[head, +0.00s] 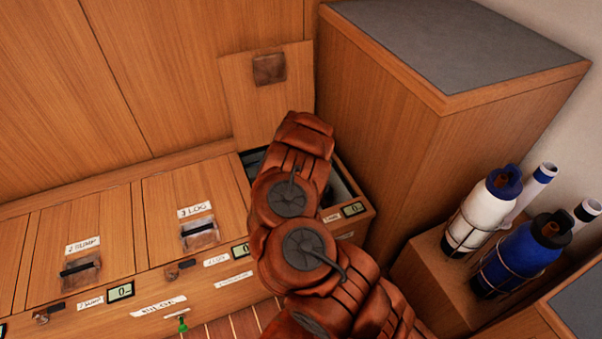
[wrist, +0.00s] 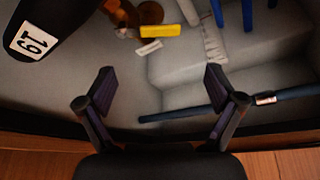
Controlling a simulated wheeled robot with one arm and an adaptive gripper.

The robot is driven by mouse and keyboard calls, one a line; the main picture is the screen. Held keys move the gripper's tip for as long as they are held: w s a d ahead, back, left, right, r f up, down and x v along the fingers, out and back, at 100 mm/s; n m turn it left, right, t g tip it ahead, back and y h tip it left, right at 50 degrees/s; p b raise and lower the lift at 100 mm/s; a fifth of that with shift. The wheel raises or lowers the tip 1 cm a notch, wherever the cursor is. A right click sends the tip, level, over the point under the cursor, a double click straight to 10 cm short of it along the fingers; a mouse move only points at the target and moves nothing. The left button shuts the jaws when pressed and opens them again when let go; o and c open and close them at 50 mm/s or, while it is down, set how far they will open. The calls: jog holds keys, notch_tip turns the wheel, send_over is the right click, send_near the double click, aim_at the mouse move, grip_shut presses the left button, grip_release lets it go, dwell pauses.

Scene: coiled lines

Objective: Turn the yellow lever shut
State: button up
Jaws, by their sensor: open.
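The yellow lever (wrist: 160,31) shows near the top middle of the wrist view, lying crosswise beside a brownish round fitting (wrist: 150,13). A small white tag (wrist: 148,48) is just below it. My gripper (wrist: 160,84) is open and empty, with its two fingers spread wide. The lever is ahead of the fingertips and apart from them. In the head view my arm reaches down into the open locker (head: 344,190) and hides my gripper and the lever.
A black object with a numbered label (wrist: 25,38) is at upper left in the wrist view. A dark blue pipe (wrist: 205,112) crosses near the right finger; blue uprights (wrist: 247,14) stand beyond. The raised locker lid (head: 265,100) and a tall cabinet (head: 390,130) flank my arm.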

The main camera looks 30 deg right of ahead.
jog(key=shift+v, duration=1)
jog(key=shift+a, duration=0.1)
